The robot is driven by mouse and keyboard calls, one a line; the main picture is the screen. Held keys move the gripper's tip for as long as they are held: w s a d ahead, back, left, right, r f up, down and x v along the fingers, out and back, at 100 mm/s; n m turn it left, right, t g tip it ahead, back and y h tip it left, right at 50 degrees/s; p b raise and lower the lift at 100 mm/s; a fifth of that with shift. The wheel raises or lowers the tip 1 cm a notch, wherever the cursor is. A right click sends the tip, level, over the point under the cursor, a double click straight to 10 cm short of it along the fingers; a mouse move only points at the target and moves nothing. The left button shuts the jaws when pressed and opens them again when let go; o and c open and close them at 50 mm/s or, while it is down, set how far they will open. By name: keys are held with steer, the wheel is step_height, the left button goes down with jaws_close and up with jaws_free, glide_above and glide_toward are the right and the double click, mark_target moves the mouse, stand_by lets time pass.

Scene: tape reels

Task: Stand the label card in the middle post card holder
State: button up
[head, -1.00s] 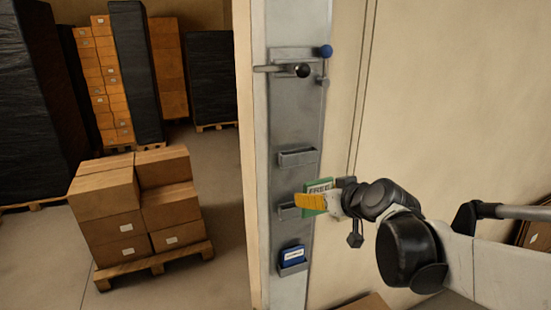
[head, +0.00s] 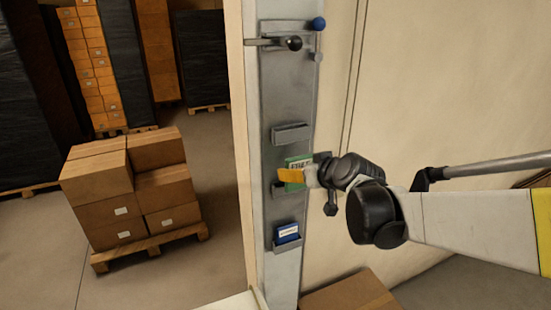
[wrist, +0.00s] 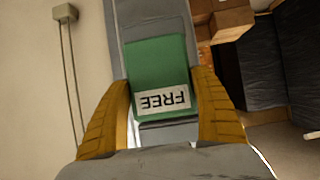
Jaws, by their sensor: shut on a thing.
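The label card (head: 299,163) is green with a white strip reading FREE. My gripper (head: 292,175) has yellow fingers shut on the card, one on each side of it in the wrist view (wrist: 158,62). There the lettering is upside down. The middle post card holder (head: 278,189) is a grey pocket on the grey post. In the head view the card is upright at this pocket, overlapping its upper right part. My fingers hide the card's lower part and much of the pocket, so I cannot tell whether the card is inside it.
An empty holder (head: 290,134) is above, and a lower holder (head: 287,244) contains a blue card (head: 287,232). A lever (head: 270,42) and a blue knob (head: 318,23) stick out at the post's top. A pallet of boxes (head: 130,190) stands left.

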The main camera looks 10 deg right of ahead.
steer(key=shift+f+b+x, duration=0.25)
steer(key=shift+b+x, duration=1.65)
steer(key=shift+x, duration=1.65)
steer(key=shift+s, duration=0.15)
steer(key=o, duration=1.2)
steer(key=v, duration=1.2)
